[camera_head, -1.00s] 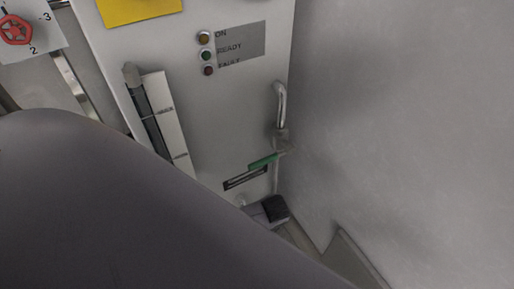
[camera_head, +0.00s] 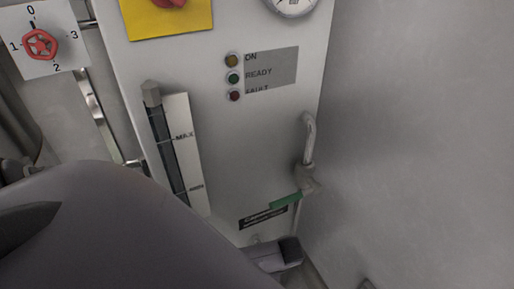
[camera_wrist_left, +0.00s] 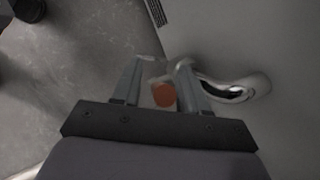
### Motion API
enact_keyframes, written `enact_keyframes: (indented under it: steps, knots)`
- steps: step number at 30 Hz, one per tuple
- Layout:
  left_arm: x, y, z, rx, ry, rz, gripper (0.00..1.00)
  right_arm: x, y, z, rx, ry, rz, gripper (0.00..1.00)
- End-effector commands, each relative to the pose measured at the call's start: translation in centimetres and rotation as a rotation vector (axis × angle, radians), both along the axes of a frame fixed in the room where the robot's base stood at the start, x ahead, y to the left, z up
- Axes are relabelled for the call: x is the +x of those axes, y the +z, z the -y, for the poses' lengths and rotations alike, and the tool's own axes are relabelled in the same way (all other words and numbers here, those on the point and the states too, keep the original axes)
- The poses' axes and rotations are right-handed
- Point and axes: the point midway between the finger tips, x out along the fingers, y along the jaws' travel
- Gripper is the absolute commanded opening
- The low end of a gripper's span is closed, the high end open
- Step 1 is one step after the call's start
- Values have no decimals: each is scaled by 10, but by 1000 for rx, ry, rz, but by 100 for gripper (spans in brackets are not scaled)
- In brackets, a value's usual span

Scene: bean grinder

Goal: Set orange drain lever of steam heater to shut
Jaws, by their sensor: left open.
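The orange part (camera_wrist_left: 164,94), likely the drain lever, shows in the left wrist view between the two fingers of my left gripper (camera_wrist_left: 158,70). The fingers are open on either side of it; whether either touches it I cannot tell. A curved chrome pipe (camera_wrist_left: 245,90) runs off to the right of the fingers. In the head view the steam heater's white front panel (camera_head: 265,130) stands upright, and my left arm covers its lower left. The orange lever is hidden there. My right gripper is not in view.
A sight gauge (camera_head: 165,140), indicator lamps (camera_head: 234,78) and a red numbered knob (camera_head: 40,43) are higher up. A bare wall (camera_head: 430,130) closes off the right.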

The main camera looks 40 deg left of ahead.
Motion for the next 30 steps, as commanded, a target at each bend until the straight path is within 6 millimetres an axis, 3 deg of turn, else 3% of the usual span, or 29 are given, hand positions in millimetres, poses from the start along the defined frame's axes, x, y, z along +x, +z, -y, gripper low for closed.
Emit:
enact_keyframes:
  steps: [10,11,14,15,30]
  knots:
    - [-1,-6,-3,0,0,0,43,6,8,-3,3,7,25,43]
    - [-1,-5,-3,0,0,0,37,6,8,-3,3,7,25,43]
    - [-1,-5,-3,-1,0,1,4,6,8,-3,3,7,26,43]
    - [-1,-5,-2,-1,0,1,0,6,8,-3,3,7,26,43]
    - [-9,-4,-6,-40,0,95,0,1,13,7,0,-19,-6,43]
